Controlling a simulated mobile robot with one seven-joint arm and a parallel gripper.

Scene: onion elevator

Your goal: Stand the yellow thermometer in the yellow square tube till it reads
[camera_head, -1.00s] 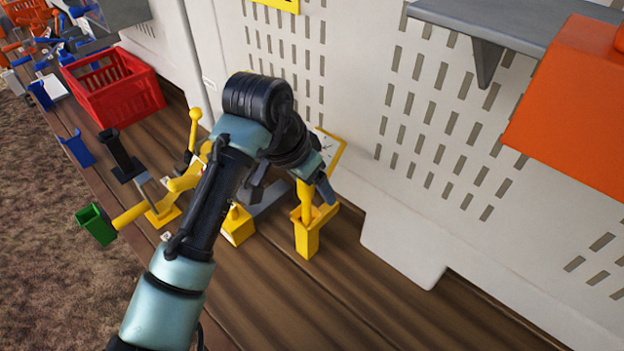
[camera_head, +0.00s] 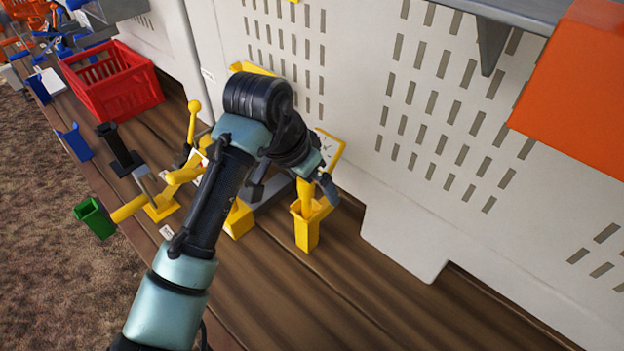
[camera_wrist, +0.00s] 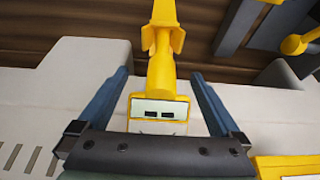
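The yellow square tube (camera_head: 307,234) stands upright on the wooden bench, close to the white wall. The yellow thermometer (camera_head: 306,190) has its lower end in the tube's mouth. In the wrist view, the thermometer (camera_wrist: 161,76) runs into the tube (camera_wrist: 163,38), and its head faces me with a pale display bearing two short dark dashes. My gripper (camera_wrist: 160,74) is open, with one finger on each side of the thermometer and gaps between. In the head view, my gripper (camera_head: 327,187) is beside the thermometer's upper part, which it partly hides.
A yellow block (camera_head: 238,220) and a yellow lever stand (camera_head: 163,208) are left of the tube, partly behind my arm. A green cup (camera_head: 95,218) is at the bench edge. A red crate (camera_head: 130,95) stands farther back. The bench right of the tube is clear.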

